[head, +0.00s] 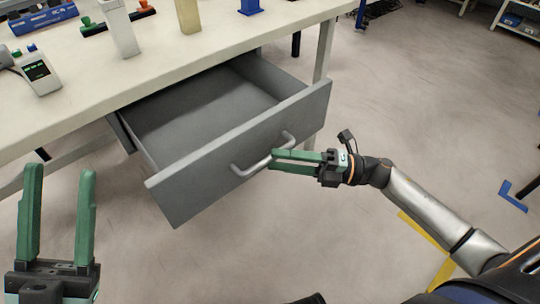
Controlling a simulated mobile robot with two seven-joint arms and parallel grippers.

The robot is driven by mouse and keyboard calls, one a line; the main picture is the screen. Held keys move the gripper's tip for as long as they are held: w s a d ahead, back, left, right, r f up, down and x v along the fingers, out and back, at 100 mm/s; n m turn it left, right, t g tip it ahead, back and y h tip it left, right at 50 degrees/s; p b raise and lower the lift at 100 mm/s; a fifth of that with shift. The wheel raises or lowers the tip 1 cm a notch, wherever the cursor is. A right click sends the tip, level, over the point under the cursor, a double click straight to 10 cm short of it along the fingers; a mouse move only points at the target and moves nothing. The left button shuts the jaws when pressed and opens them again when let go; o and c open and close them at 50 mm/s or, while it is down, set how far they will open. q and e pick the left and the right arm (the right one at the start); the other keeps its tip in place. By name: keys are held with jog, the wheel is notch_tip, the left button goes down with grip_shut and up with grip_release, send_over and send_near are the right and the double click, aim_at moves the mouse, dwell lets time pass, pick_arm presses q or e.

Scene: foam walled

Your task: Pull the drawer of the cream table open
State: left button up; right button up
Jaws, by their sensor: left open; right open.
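The cream table (150,70) fills the upper left. Its grey drawer (240,160) stands well out from under the top, and its inside looks empty. A metal bar handle (251,169) is on the drawer front. My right gripper (272,160) is at the handle with its green fingers open, one finger crossing in front of the bar's middle. I cannot tell whether the fingers touch the bar. My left gripper (61,190) is open and empty at the lower left, fingers pointing up, apart from the drawer.
A grey device with a screen (38,72), a blue tray (42,18) and several blocks stand on the tabletop. A table leg (322,55) is right of the drawer. The floor to the right is mostly clear, with a blue corner mark (513,197).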

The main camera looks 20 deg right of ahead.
jog(key=v, duration=0.9)
jog(key=shift+d+p, duration=0.2)
jog(key=shift+p, duration=0.25)
jog(key=shift+r, duration=0.1)
